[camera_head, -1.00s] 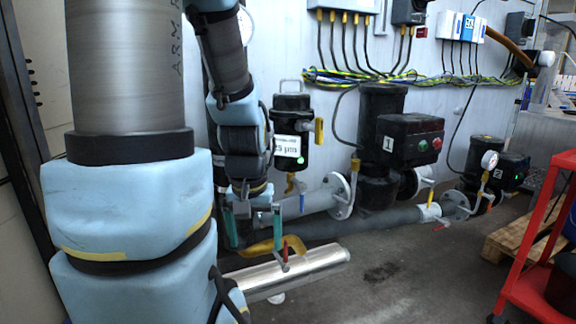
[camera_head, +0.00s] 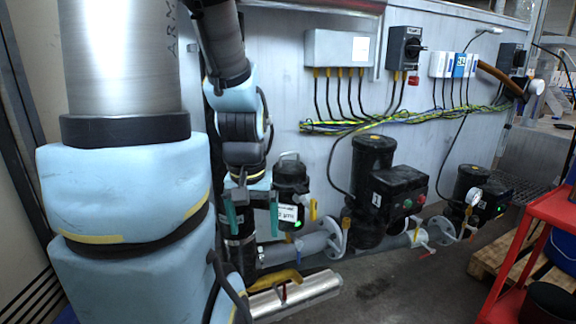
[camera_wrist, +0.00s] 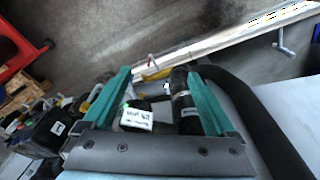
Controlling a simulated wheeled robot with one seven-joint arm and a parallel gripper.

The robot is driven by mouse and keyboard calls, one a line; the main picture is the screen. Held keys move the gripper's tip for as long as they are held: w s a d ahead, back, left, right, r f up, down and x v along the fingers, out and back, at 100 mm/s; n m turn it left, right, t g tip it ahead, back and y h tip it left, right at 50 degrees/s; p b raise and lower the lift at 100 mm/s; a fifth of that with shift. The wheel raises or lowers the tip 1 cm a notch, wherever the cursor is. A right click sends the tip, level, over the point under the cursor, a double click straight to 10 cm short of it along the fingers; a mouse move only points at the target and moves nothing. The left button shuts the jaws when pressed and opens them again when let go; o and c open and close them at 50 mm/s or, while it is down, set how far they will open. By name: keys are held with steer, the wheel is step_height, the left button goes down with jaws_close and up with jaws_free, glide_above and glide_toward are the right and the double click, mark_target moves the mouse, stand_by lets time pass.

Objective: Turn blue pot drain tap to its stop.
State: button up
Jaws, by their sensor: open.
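The black filter pot (camera_head: 291,178) with a white label stands left of the pumps in the head view. My gripper (camera_head: 252,214) covers its left side. Its two teal fingers are apart, pointing down, with nothing held between them. The wrist view shows my gripper (camera_wrist: 157,76) open, with the white pot label (camera_wrist: 139,118) and a black pipe (camera_wrist: 183,92) seen between the fingers. A yellow handle (camera_head: 313,210) is on the pot's right side.
A grey flanged pipe (camera_head: 300,245) runs to the black pump (camera_head: 372,190). A red cart (camera_head: 540,250) stands at right. The middle floor is clear.

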steer(key=shift+c, duration=0.7)
steer(key=shift+n+h, duration=0.3)
steer(key=shift+n, duration=0.2)
steer(key=d+f, duration=0.1)
steer(key=f, duration=0.1)
steer(key=d+f+b, duration=0.1)
steer(key=d, duration=0.1)
steer(key=w+d+f, duration=0.1)
steer(key=f, duration=0.1)
steer(key=shift+d+f+b, duration=0.25)
steer(key=shift+f+b, duration=0.05)
steer(key=shift+b, duration=0.1)
steer(key=c, duration=0.5)
steer(key=d+f+n+b, duration=0.1)
steer(key=d+f, duration=0.3)
steer(key=f, duration=0.3)
steer(key=shift+w+d+f+n+b, duration=0.15)
steer(key=shift+w+f+n+b, duration=0.05)
steer(key=shift+f+n+b, duration=0.1)
steer(key=n+t+y+b, duration=0.1)
steer(key=t+y+b, duration=0.55)
steer(key=t, duration=0.95)
glide_toward(299, 256)
steer(key=h+b, duration=0.1)
steer(key=p+x, duration=0.2)
steer(key=x, duration=0.8)
steer(key=shift+w+a+r, duration=0.1)
steer(key=shift+w+a, duration=0.2)
